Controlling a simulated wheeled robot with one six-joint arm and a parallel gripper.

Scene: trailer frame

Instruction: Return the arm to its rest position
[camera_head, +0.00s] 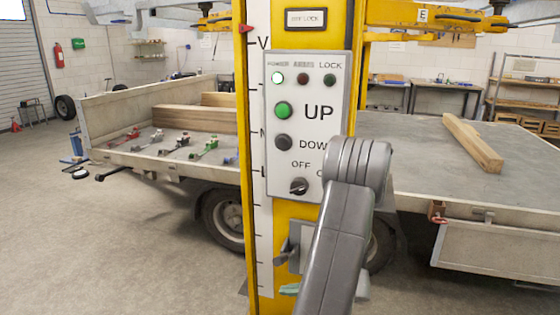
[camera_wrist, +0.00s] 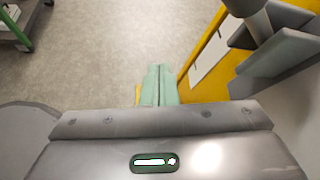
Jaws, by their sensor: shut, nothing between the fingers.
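My gripper (camera_wrist: 158,80) has pale green fingers that lie side by side and touch, with nothing between them. It points down past the yellow lift column (camera_wrist: 210,80) over the grey floor. In the head view a pale green fingertip (camera_head: 289,289) shows low in front of the column. My grey arm (camera_head: 343,235) rises from the bottom, bends at its elbow beside the control panel (camera_head: 277,150) and hides the panel's lower right part. The rest of my arm beyond the elbow is mostly hidden.
The yellow column (camera_head: 252,270) with its white scale stands close to my arm. A grey bracket (camera_head: 293,250) sits low on it. Behind is a flatbed trailer (camera_head: 420,185) with a wooden beam (camera_head: 472,143). Open floor (camera_head: 120,250) lies left. A green-framed cart (camera_wrist: 22,38) shows in the wrist view.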

